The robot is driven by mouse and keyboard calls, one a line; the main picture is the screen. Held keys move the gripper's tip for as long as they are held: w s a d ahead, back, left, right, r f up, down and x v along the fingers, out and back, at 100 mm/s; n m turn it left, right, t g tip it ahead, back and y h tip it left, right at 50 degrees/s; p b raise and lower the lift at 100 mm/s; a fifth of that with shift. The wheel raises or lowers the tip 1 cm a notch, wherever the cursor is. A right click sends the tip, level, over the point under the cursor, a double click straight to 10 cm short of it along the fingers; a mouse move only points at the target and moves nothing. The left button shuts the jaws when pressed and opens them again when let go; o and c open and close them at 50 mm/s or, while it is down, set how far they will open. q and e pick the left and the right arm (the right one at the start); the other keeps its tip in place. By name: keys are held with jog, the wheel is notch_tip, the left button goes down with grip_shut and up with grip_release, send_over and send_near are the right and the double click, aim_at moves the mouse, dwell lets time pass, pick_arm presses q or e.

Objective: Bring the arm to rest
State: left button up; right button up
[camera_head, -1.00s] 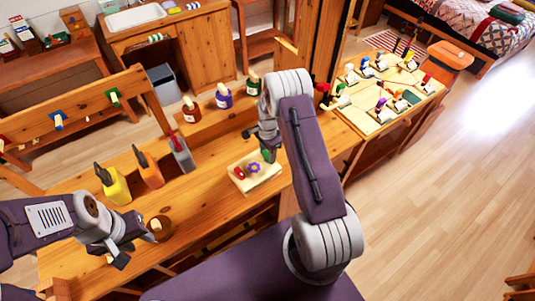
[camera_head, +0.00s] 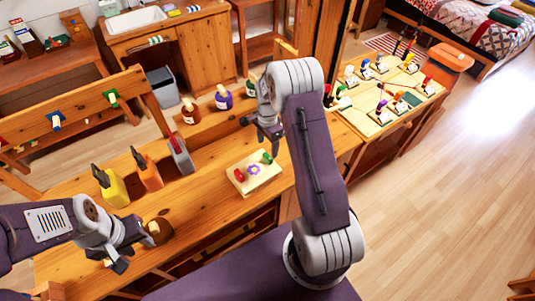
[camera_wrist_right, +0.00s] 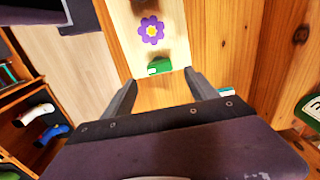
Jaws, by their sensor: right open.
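My right gripper (camera_head: 266,138) is open and empty, above and behind the small wooden board (camera_head: 241,188) on the bench. The board carries a red piece (camera_head: 239,175), a purple flower piece (camera_head: 254,169) and a green piece (camera_head: 267,158). In the right wrist view the open jaws (camera_wrist_right: 160,88) are apart, with the green piece (camera_wrist_right: 159,67) just beyond their tips and the purple flower (camera_wrist_right: 151,30) farther up. My left gripper (camera_head: 134,247) is low at the left, beside a round brown object (camera_head: 158,231); its jaw gap is unclear.
Brown (camera_head: 190,112) and purple (camera_head: 223,98) bottles stand behind. A side table (camera_head: 394,110) with small items is at right. The floor at right is clear.

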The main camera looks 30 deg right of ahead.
jog(key=shift+r, duration=1.1)
